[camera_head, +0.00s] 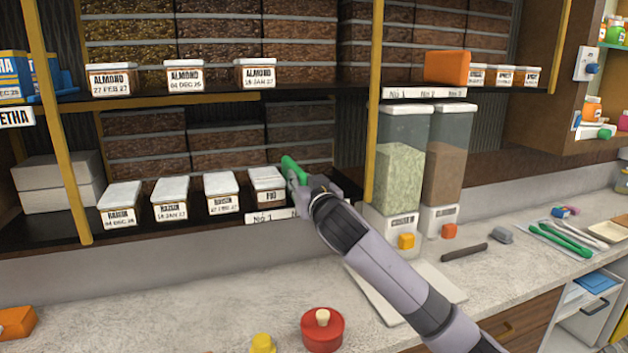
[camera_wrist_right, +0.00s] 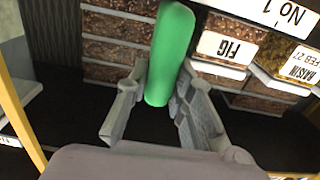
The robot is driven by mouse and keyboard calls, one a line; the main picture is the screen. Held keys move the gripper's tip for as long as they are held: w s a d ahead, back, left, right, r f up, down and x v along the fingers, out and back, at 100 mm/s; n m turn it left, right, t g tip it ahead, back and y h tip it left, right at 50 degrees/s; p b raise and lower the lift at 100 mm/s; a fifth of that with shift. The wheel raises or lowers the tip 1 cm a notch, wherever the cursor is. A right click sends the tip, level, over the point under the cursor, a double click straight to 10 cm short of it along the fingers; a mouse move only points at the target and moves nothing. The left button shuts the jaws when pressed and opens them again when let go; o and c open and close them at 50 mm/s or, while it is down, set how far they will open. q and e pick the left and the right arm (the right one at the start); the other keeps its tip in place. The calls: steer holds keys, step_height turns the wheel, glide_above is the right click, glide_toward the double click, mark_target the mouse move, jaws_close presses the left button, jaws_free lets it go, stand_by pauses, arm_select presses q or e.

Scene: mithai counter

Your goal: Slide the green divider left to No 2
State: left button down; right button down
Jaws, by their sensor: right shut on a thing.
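The green divider (camera_head: 293,169) shows on the lower shelf in the head view, just right of the box labelled FIG (camera_head: 267,184). In the right wrist view the green divider (camera_wrist_right: 171,55) stands between the fingers of my right gripper (camera_wrist_right: 158,100), which is shut on it. In the head view my right gripper (camera_head: 302,178) is at the shelf, and my arm hides part of the shelf edge. The No 1 label (camera_head: 263,217) is on the edge below the FIG box; the label to its right is hidden by my arm. My left gripper is not in view.
Several white-lidded boxes, one labelled RAISIN (camera_head: 221,192), stand left of the FIG box. A yellow post (camera_head: 374,100) and two clear dispensers (camera_head: 400,160) are to the right. An upper shelf (camera_head: 215,100) runs above. A red pot (camera_head: 322,330) stands on the counter.

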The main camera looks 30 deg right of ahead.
steer(key=c, duration=1.4)
jaws_free()
steer(key=shift+s, duration=0.15)
steer(key=v, duration=1.1)
steer(key=shift+s, duration=0.4)
steer(key=shift+a, duration=0.15)
